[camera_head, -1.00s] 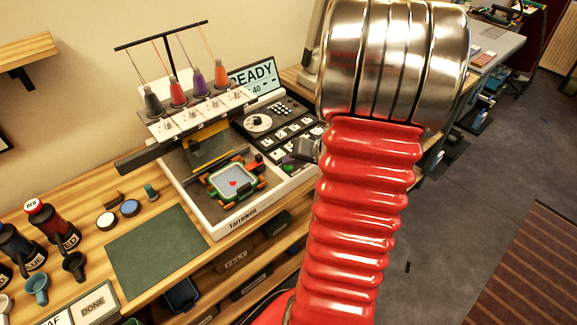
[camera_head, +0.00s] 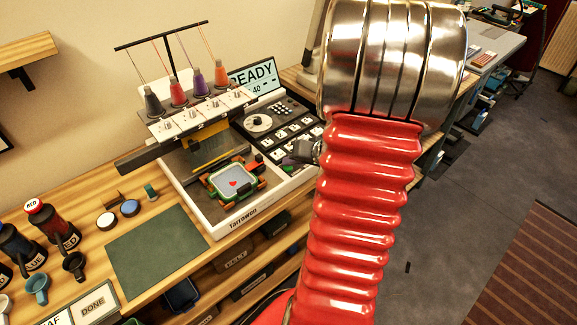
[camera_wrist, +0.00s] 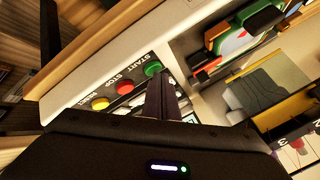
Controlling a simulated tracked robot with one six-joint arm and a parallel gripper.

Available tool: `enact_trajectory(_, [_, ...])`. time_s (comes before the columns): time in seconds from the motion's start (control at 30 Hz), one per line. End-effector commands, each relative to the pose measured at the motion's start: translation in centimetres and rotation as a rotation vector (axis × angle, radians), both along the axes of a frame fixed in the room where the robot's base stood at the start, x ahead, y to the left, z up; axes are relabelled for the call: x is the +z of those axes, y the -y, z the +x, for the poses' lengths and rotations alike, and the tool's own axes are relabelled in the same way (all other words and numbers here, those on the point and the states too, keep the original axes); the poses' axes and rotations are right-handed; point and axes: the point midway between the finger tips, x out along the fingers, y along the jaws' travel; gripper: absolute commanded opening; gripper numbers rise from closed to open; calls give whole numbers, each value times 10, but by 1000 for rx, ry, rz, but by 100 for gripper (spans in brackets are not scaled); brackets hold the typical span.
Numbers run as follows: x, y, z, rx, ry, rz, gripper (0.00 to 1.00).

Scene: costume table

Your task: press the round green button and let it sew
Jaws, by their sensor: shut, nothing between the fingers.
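The round green START button (camera_wrist: 153,69) shows in the wrist view on the embroidery machine's (camera_head: 248,211) panel, beside a red STOP button (camera_wrist: 124,86) and a yellow button (camera_wrist: 99,103). My gripper (camera_wrist: 160,82) is shut and empty, its dark fingertips right by the green button. I cannot tell whether they touch it. In the head view, my gripper (camera_head: 289,160) is at the panel's front corner, partly hidden behind my red arm. The machine's screen (camera_head: 254,76) reads READY. A hoop (camera_head: 216,187) with a red heart on its cloth sits under the needles.
Several thread spools (camera_head: 177,93) stand on top of the machine. A green mat (camera_head: 155,250) lies left of it, with bottles and cups further left. A DONE tray (camera_head: 95,302) is at the lower left. Bins sit on the shelf below.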

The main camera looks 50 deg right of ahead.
Motion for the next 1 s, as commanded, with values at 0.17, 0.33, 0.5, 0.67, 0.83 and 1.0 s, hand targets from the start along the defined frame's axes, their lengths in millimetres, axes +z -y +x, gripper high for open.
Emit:
enact_trajectory(0.17, [-2, 0, 0, 1, -1, 1, 0])
enact_trajectory(0.33, [-2, 0, 0, 1, -1, 1, 0])
enact_trajectory(0.5, [-2, 0, 0, 1, -1, 1, 0])
enact_trajectory(0.67, [1, 0, 0, 0, 0, 0, 0])
enact_trajectory(0.83, [9, 0, 0, 0, 1, -1, 0])
enact_trajectory(1.0, [14, 0, 0, 0, -1, -1, 0])
